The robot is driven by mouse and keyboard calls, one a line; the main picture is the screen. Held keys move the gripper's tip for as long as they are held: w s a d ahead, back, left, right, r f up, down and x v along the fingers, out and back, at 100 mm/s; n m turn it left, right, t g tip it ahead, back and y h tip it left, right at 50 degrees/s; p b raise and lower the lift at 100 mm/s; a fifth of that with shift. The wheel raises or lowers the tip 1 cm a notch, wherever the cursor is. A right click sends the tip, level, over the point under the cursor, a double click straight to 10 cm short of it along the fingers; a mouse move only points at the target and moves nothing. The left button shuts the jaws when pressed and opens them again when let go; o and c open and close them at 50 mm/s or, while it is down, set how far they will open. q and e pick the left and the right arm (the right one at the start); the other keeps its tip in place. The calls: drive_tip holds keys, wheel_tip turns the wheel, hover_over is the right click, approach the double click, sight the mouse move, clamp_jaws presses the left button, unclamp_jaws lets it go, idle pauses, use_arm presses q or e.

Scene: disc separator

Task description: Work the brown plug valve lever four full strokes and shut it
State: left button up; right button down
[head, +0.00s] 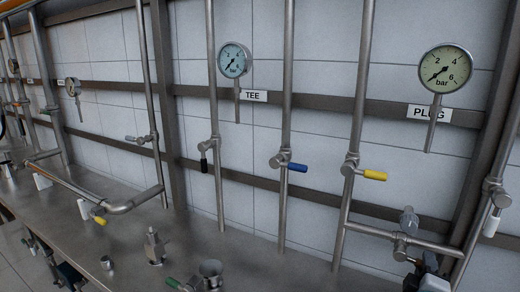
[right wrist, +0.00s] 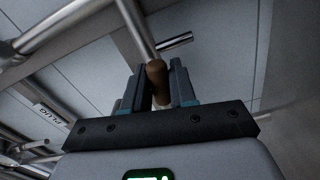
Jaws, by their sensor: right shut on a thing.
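The brown lever (right wrist: 157,80) of the plug valve stands between the two fingers of my right gripper (right wrist: 160,76) in the right wrist view. The gripper is shut on it. A steel pipe meets the lever's far end. In the head view my right gripper (head: 424,268) shows as a dark shape at the lower right, by the pipework under the PLUG label (head: 429,112). The brown lever cannot be made out there. My left gripper is not in view.
The PLUG gauge (head: 445,69) hangs at the upper right and the TEE gauge (head: 234,60) in the middle. Nearby levers are yellow (head: 375,175), blue (head: 298,167) and white (head: 491,227). Upright pipes stand close around. The steel bench (head: 190,250) holds small fittings.

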drive_tip(key=shift+f+m, duration=0.3)
drive_tip(key=shift+f, duration=0.1)
drive_tip(key=w+a+f+m+b, duration=0.3)
drive_tip(key=a+f+m+b, duration=0.1)
drive_tip(key=m+b, duration=1.1)
drive_tip(key=shift+a+f+m, duration=0.4)
drive_tip(key=shift+a, duration=0.25)
drive_tip(key=shift+c, duration=1.4)
unclamp_jaws()
drive_tip(key=shift+w, duration=0.2)
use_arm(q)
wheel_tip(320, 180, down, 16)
use_arm(e)
drive_tip(key=shift+s+r, duration=0.1)
